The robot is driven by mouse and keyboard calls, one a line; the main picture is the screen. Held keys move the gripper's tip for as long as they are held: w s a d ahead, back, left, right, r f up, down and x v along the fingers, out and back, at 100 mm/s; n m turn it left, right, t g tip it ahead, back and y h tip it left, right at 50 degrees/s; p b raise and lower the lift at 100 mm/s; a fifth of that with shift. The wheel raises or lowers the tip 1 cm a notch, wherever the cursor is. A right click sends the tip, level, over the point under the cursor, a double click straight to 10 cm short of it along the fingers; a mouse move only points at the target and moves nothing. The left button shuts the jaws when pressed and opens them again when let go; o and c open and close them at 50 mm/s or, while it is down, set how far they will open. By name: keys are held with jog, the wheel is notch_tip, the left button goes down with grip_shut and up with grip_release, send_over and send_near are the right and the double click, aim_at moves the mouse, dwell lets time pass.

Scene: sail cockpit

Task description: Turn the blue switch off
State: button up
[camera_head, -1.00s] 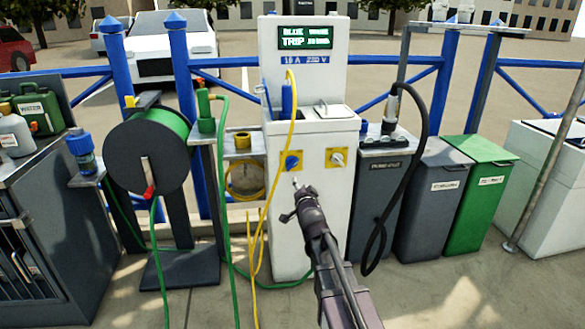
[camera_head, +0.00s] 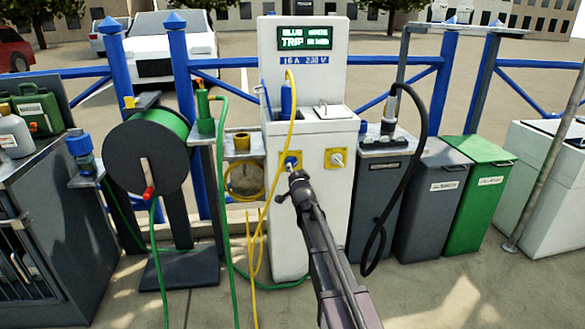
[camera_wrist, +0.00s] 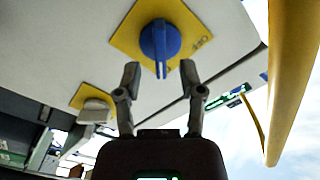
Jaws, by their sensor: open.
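The blue switch (camera_head: 291,161) is a rotary knob on a yellow plate on the front of the white power pedestal (camera_head: 307,215). In the wrist view the blue switch (camera_wrist: 160,42) sits just beyond my fingertips, its ridge pointing down between them in the picture. The plate bears small lettering that looks like "OFF". My gripper (camera_wrist: 160,82) is open, one finger on each side of the knob's line, apart from it. In the head view my gripper (camera_head: 295,184) is just in front of and below the switch. A white switch (camera_head: 337,158) on its own yellow plate is to the right.
A yellow cable (camera_head: 267,205) hangs down the pedestal's left front and also crosses the right of the wrist view (camera_wrist: 291,85). A hose reel (camera_head: 147,155) stands left. Grey and green bins (camera_head: 478,190) stand right.

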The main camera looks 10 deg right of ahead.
jog(key=shift+w, duration=1.45)
grip_shut()
